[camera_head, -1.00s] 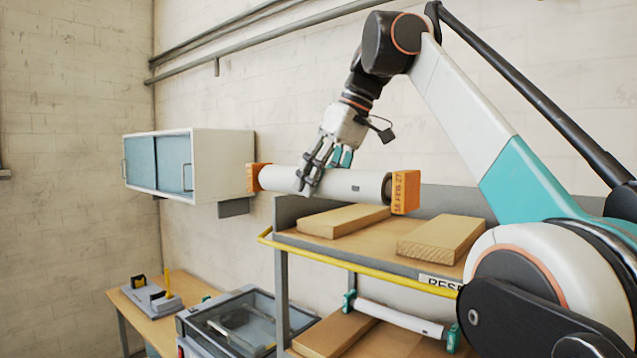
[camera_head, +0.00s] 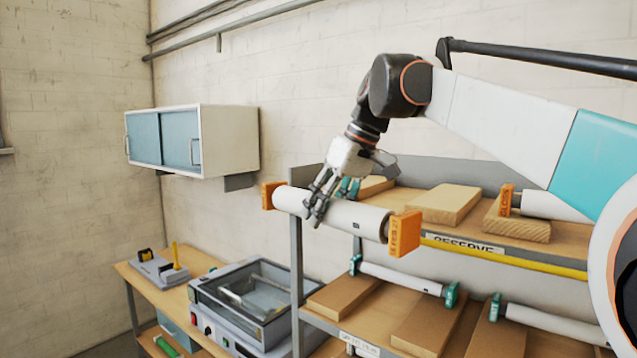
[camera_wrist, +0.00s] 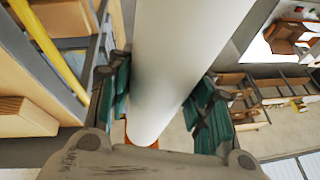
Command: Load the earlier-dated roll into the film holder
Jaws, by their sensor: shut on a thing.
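My gripper (camera_head: 332,192) is shut on a white film roll (camera_head: 340,216) with orange square end caps. The nearer orange cap (camera_head: 405,233) carries a printed date that seems to read 16 FEB 27. The roll is held level in the air, in front of the shelf's left end. In the wrist view the white roll (camera_wrist: 180,70) runs between the teal finger pads. Another orange-capped white roll (camera_head: 555,206) rests on the upper shelf at the right; its date is too small to read. I cannot make out a film holder for certain.
A shelf rack with a RESERVE label (camera_head: 466,245) holds wooden blocks (camera_head: 447,203). Teal-capped rolls (camera_head: 400,277) lie on the lower shelf. A laminator with a clear lid (camera_head: 255,300) and a grey stand (camera_head: 159,268) are on the bench at left. A blue-fronted cabinet (camera_head: 230,140) hangs above.

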